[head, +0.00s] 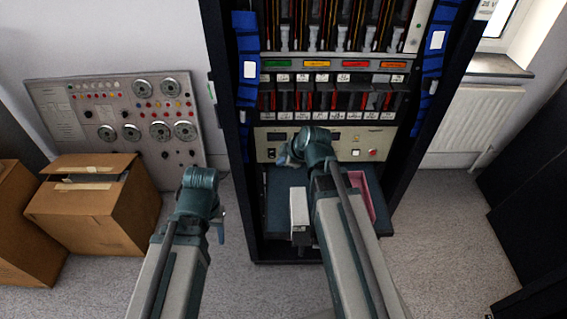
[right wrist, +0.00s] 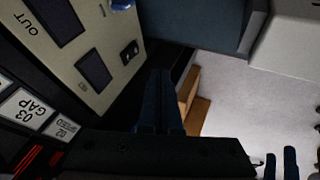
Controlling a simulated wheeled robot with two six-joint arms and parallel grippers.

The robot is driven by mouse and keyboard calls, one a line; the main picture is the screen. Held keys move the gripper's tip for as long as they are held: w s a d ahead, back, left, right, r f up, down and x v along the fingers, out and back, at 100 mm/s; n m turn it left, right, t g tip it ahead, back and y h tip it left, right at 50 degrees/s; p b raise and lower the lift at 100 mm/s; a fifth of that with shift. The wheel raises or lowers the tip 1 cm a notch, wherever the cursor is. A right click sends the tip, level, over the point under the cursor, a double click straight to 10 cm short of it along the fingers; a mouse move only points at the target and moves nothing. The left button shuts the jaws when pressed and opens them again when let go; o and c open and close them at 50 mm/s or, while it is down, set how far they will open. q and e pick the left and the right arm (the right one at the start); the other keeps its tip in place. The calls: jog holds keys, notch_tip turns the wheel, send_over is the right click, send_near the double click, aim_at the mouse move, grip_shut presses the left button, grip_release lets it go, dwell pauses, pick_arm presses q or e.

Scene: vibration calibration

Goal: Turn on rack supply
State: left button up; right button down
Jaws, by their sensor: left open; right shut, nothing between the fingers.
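The rack's cream supply panel (head: 382,141) carries dark displays and, at its right, a red button (head: 374,153). In the right wrist view the panel (right wrist: 97,50) shows a small black rocker switch (right wrist: 130,52) and part of a blue knob (right wrist: 122,4). I cannot tell which way the switch is set. My right gripper (head: 285,160) is shut and empty in front of the panel's left half, hiding part of it. Its closed fingers (right wrist: 158,105) point close beside the switch, apparently apart from it. My left gripper (head: 219,232) is open and empty, low and left of the rack.
Labelled modules with red cables (head: 330,100) fill the rack above the panel. A dark shelf (head: 280,185) with a pink-edged item (head: 366,195) lies below. Cardboard boxes (head: 95,205) and a grey instrument panel (head: 120,115) stand at left.

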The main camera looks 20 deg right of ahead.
aim_at(272, 154)
jog(key=b+x, duration=0.5)
jog(key=x, duration=0.3)
jog(key=shift+f+b, duration=0.1)
jog(key=shift+b, duration=0.3)
jog(key=w, duration=0.2)
jog(key=d, duration=0.1)
jog(key=shift+w+d+r+p, duration=0.1)
jog(key=shift+w+r+p, duration=0.2)
jog(key=shift+w, duration=0.1)
jog(key=shift+w+d, duration=0.1)
jog(key=shift+w, duration=0.2)
